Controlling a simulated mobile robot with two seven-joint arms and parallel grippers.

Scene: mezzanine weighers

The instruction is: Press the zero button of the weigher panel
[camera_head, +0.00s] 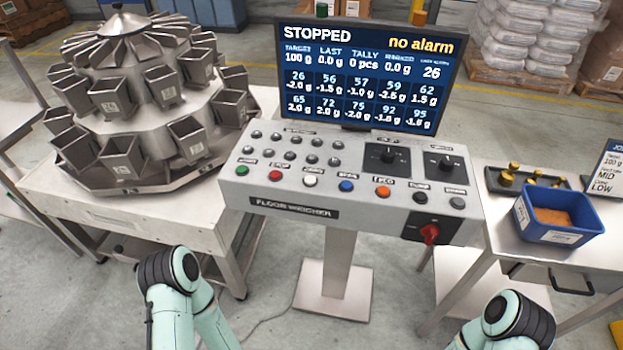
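The weigher panel (350,222) is a light grey sloped console on a pedestal, with a plate reading "FLOOR WEIGHER". Its front row has a green button (243,169), a red button (275,175), a white button (310,181), a blue button (346,186), an orange button (383,192) and two dark buttons (421,198) at the right. The small labels are too blurred to tell surely which one is zero. The screen (362,75) above reads "STOPPED" and "no alarm". Only links of my two arms show at the bottom edge; neither gripper is in view.
A multihead weigher (130,100) stands on a table at the left. Two rotary knobs (387,157) and a red switch (429,234) are on the panel. A blue bin (558,236) and brass weights (507,178) sit on the right table. Space before the panel is clear.

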